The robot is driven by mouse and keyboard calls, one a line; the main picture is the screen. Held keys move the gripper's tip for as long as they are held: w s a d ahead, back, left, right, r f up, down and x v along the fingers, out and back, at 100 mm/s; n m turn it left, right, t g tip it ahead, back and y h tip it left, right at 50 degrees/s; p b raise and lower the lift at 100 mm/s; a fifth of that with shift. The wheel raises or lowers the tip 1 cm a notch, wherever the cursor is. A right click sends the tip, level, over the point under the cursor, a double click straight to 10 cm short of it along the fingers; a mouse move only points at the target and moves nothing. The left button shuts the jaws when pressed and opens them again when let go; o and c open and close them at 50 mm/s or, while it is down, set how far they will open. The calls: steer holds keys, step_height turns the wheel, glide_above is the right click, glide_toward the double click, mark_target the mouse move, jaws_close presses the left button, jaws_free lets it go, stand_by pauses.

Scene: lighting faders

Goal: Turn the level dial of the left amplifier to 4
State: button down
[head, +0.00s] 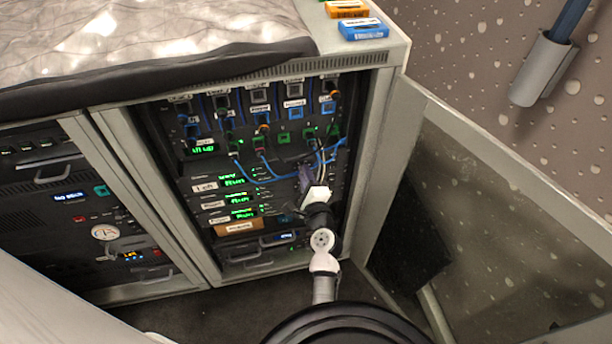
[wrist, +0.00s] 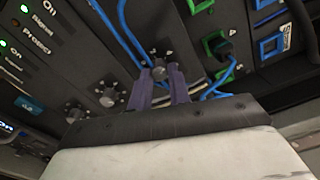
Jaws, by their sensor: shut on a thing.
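The left amplifier (head: 205,186) sits in the open rack, with a white "Left" label and a green lit display. Its level dial (wrist: 159,72) is a small grey round knob with pale marks around it, near the top middle of the wrist view. My gripper (wrist: 160,78) has its two purple fingers on either side of this dial, closed on it. In the head view my gripper (head: 306,178) is at the right end of the left amplifier and hides the dial. The dial's number cannot be read.
Two similar knobs, one nearer (wrist: 108,97) and one farther (wrist: 74,112), sit on the neighbouring units. Blue cables (head: 275,174) loop close to my gripper from the patch panel above. An open glass door (head: 480,220) stands to the right.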

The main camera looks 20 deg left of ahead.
steer(key=c, duration=1.3)
jaws_free()
